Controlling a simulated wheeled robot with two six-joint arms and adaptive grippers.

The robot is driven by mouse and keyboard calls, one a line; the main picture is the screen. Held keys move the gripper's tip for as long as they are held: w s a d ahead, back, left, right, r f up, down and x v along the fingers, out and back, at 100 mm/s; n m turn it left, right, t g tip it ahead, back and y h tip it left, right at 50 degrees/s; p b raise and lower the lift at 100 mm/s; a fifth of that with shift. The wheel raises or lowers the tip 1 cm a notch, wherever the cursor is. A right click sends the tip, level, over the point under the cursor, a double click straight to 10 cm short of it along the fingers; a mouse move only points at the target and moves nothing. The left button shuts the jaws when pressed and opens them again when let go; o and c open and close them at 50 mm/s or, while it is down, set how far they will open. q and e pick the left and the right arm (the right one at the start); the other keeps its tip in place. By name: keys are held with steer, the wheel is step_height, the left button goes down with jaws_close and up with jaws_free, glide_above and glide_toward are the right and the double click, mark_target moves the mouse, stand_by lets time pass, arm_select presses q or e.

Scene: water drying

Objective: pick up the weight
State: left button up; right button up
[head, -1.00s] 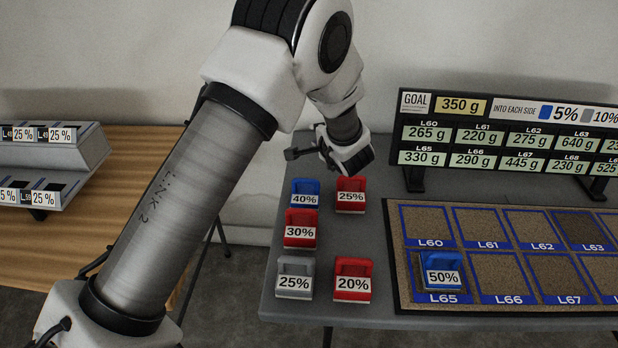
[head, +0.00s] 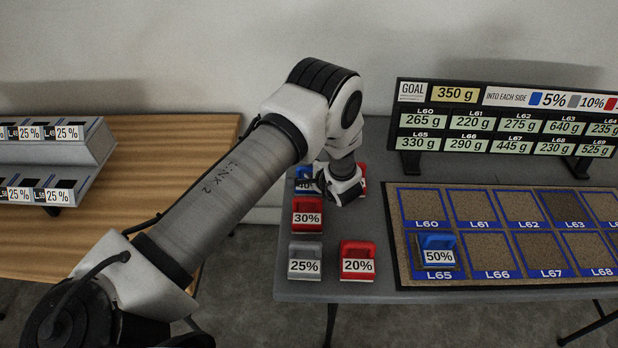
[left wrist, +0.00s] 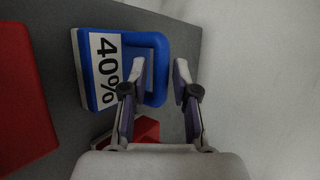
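The blue 40% weight (head: 305,172) stands at the back left of the grey table, partly hidden by my left gripper (head: 322,180). In the left wrist view, the blue weight (left wrist: 87,75) shows its white label and its raised handle. My left gripper (left wrist: 160,70) is open there, one fingertip over the handle's opening and the other beyond its outer bar. I cannot tell whether the fingers touch it. The red 30% weight (head: 307,218), grey 25% weight (head: 306,252) and red 20% weight (head: 357,250) stand nearer. My right gripper is not in view.
A red weight (head: 363,179) is mostly hidden behind my left gripper. A blue 50% weight (head: 437,243) sits on L65 of the tray (head: 392,215) at the right. The goal board (head: 480,121) stands behind it. A grey rack (head: 95,145) is on the wooden table.

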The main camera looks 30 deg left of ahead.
arm_select(q)
steer(key=shift+w+a+f, duration=0.3)
steer(key=shift+a, duration=0.1)
steer(key=shift+r, duration=0.1)
jaws_close()
